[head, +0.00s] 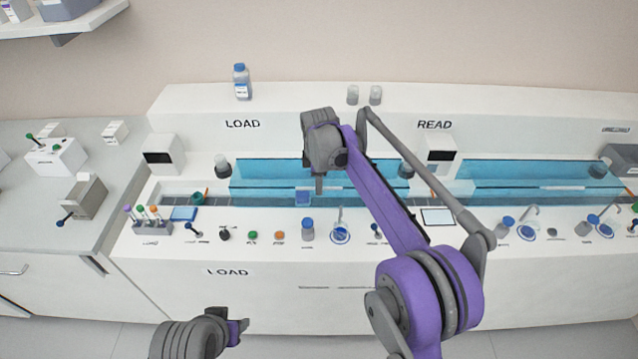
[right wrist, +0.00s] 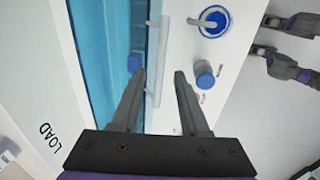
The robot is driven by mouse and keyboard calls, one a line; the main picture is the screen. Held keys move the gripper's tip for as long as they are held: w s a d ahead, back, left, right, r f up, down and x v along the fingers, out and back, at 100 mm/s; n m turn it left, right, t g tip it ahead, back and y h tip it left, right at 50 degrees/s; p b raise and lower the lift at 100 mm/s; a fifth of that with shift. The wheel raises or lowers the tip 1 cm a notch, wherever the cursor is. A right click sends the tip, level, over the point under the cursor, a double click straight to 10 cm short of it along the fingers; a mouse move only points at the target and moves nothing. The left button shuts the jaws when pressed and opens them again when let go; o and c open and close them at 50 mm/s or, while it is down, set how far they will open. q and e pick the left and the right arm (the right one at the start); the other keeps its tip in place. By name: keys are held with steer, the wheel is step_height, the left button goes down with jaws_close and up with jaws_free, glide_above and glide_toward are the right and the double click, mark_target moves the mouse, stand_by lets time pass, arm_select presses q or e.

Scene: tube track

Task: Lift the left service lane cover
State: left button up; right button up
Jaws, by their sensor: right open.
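The left service lane cover (head: 262,172) is a clear blue panel over the long lane below the rear LOAD sign. It lies flat and looks shut; my right arm hides part of it. In the right wrist view the blue panel (right wrist: 105,50) runs along the left, with a pale clear strip (right wrist: 154,85) along its edge. My right gripper (head: 319,188) points down over the front edge of the cover. Its open fingers (right wrist: 160,75) stand on either side of the strip, with nothing held. My left gripper (head: 242,330) is low in front of the bench, its fingers apart and empty.
A second blue cover (head: 540,175) lies to the right. Several caps and a blue-lidded bottle (head: 307,228) stand on the front ledge, near a blue dish (head: 340,236). A tube rack (head: 152,226) stands at the left end. The bench front is clear.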

steer(key=shift+w+f, duration=0.15)
steer(key=shift+f, duration=0.5)
jaws_close()
stand_by(1.0)
